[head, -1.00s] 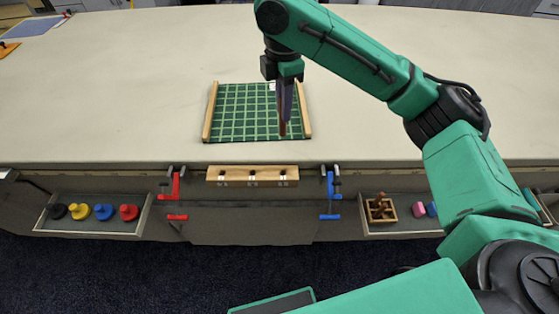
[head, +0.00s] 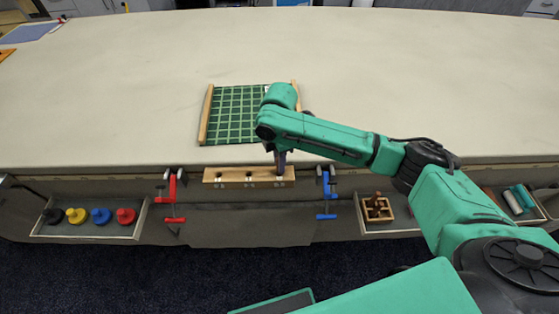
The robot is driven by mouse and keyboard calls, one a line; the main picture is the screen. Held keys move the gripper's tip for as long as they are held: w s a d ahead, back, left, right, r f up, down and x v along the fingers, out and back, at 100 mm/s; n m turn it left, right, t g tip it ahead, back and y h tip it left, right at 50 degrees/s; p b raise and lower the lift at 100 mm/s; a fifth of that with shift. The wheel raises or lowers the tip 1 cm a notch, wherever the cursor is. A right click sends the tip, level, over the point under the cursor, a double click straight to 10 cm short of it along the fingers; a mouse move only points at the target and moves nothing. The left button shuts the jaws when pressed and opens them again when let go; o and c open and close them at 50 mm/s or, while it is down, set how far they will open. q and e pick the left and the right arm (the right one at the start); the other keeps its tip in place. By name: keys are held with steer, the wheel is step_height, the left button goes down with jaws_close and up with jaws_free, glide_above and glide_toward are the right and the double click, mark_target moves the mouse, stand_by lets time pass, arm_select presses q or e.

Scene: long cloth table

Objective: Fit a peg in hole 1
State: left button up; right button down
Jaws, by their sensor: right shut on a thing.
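A wooden block (head: 235,175) with three labelled holes is fixed at the table's front edge, between a red and a blue clamp. Its labels are too small to read. My right gripper (head: 280,166) points down at the block's right end, over the right-hand label. It is shut on a thin peg, which is mostly hidden by the fingers and wrist. I cannot tell whether the peg is in a hole or just above it. A small wooden box (head: 389,214) holding brown pegs (head: 376,203) stands in the right drawer. My left gripper is not in view.
A green gridded mat (head: 236,113) with wooden side rails lies behind the block. A red clamp (head: 171,190) and a blue clamp (head: 326,190) flank the block. The left drawer (head: 90,232) holds coloured knobs.

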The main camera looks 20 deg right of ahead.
steer(key=shift+f, duration=0.1)
steer(key=c, duration=0.8)
jaws_free()
step_height(320, 180, up, 12)
steer(key=shift+r+b, duration=0.15)
steer(key=shift+b, duration=0.75)
